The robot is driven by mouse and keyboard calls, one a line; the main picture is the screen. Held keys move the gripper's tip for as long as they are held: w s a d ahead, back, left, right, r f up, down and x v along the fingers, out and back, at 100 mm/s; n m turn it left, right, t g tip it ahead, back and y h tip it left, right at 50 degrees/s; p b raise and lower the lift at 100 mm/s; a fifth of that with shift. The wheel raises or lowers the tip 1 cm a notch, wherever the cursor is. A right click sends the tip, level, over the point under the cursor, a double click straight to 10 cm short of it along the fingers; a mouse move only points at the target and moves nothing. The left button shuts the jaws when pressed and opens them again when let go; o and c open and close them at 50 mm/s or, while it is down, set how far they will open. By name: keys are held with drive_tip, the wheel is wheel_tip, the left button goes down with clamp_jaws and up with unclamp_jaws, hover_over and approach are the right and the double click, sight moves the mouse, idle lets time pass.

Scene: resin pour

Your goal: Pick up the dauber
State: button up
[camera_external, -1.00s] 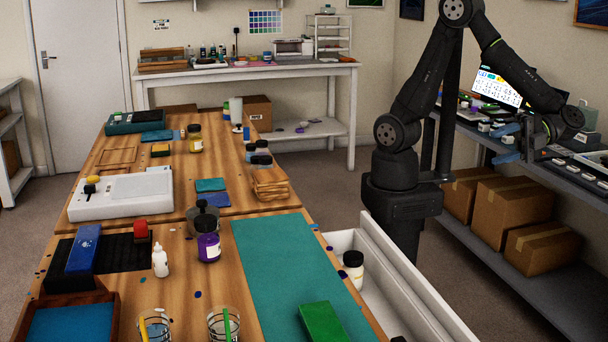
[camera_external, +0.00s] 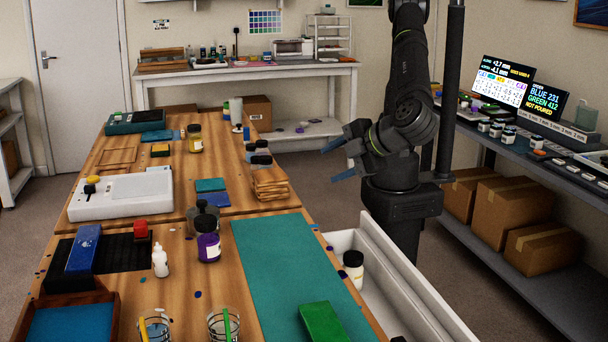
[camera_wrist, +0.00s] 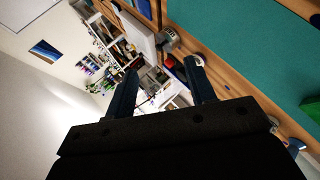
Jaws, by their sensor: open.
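I cannot tell for sure which thing is the dauber.
A purple jar (camera_external: 208,240), a dark jar behind it and a white dropper bottle (camera_external: 160,262) stand mid-bench. A teal mat (camera_external: 290,265) bears a green block (camera_external: 322,322). A white trough (camera_external: 385,285) runs along the bench's right side. Two cups (camera_external: 223,326) stand in front.

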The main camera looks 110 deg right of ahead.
drive_tip(key=w+d+m+g, duration=0.3)
drive_tip(key=w+d+m, duration=0.1)
drive_tip(key=w+d, duration=0.5)
drive_tip(key=w+d+m+g, duration=0.2)
drive_tip(key=w+d+m, duration=0.2)
drive_tip(key=w+d, duration=0.55)
drive_tip(key=w+d+m+g+y, duration=0.25)
drive_tip(key=d+m, duration=0.45)
drive_tip(key=d, duration=1.8)
wheel_tip(320, 180, up, 2)
drive_tip(key=r+m+y, duration=0.1)
drive_tip(key=m+y, duration=0.1)
drive_tip(key=m, duration=0.9)
hover_over(247, 134)
drive_tip(key=a, duration=0.5)
drive_tip(key=shift+g, duration=0.35)
drive_tip(key=x, duration=0.5)
drive_tip(key=a+x, duration=0.1)
drive_tip(key=x, duration=0.5)
drive_tip(key=w+x, duration=0.1)
drive_tip(key=x, duration=0.4)
drive_tip(key=shift+a+f, duration=0.3)
drive_tip(key=shift+f, duration=0.4)
drive_tip(key=shift+w+x, duration=0.2)
drive_tip(key=shift+x, duration=1.2)
drive_tip(key=shift+w+x, duration=0.2)
drive_tip(key=shift+x, duration=1.2)
drive_tip(key=shift+d, duration=0.1)
